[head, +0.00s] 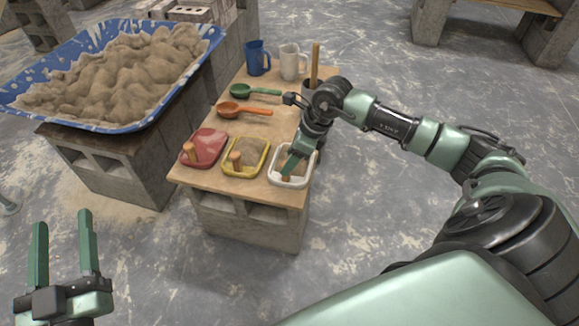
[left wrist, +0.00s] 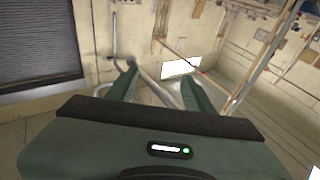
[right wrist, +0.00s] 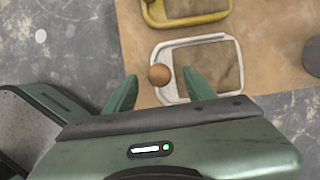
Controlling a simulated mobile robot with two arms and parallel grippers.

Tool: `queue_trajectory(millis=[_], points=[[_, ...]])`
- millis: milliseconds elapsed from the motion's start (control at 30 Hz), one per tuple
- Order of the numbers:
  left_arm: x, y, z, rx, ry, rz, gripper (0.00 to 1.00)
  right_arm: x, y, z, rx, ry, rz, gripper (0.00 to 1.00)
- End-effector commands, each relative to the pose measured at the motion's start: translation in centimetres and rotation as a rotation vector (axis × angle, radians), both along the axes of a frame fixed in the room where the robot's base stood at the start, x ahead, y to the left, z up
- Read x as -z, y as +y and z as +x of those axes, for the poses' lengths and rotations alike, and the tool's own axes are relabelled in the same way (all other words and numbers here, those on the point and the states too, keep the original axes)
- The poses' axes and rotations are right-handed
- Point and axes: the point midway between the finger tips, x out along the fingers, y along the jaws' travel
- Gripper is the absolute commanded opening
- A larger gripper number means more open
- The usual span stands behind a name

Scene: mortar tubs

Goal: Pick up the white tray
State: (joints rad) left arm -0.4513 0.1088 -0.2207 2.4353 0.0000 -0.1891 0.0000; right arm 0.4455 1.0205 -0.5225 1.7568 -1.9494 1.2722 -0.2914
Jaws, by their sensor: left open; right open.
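The white tray (head: 311,163) sits at the near right corner of the wooden board, with sandy mortar in it and a round wooden knob at one side. In the right wrist view the white tray (right wrist: 203,40) lies just beyond the fingertips. My right gripper (head: 290,166) is over the tray and hides part of it. In the right wrist view its open fingers (right wrist: 159,83) stand on either side of the knob (right wrist: 159,75); contact cannot be told. My left gripper (head: 62,218) is open and empty, away from the board; its fingers also show in the left wrist view (left wrist: 157,88).
A yellow tray (head: 262,157) and a red tray (head: 205,150) stand left of the white one. Behind are an orange scoop (head: 240,109), a green scoop (head: 258,91), a blue mug (head: 257,59) and a white mug (head: 290,62). A blue tub (head: 30,98) holds sand.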

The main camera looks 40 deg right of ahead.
Motion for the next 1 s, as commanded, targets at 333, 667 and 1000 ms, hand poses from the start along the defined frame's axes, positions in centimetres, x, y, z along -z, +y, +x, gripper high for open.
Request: queue_trajectory(millis=[333, 667, 1000], points=[[-5.7, -0.2, -2.3, 0.019, -0.326, -0.09, 0.52, 3.8, 0.6, 0.6, 0.001, 0.0, 0.005, 0.54], [-7.7, -0.1, -3.6, 0.025, -0.438, -0.122, 0.52, 4.8, 0.9, 1.0, 0.001, -0.001, 0.002, 0.54], [-7.6, -0.1, -3.6, 0.025, -0.436, -0.122, 0.52, 4.8, 0.9, 1.0, 0.0, 0.0, 0.003, 0.0]])
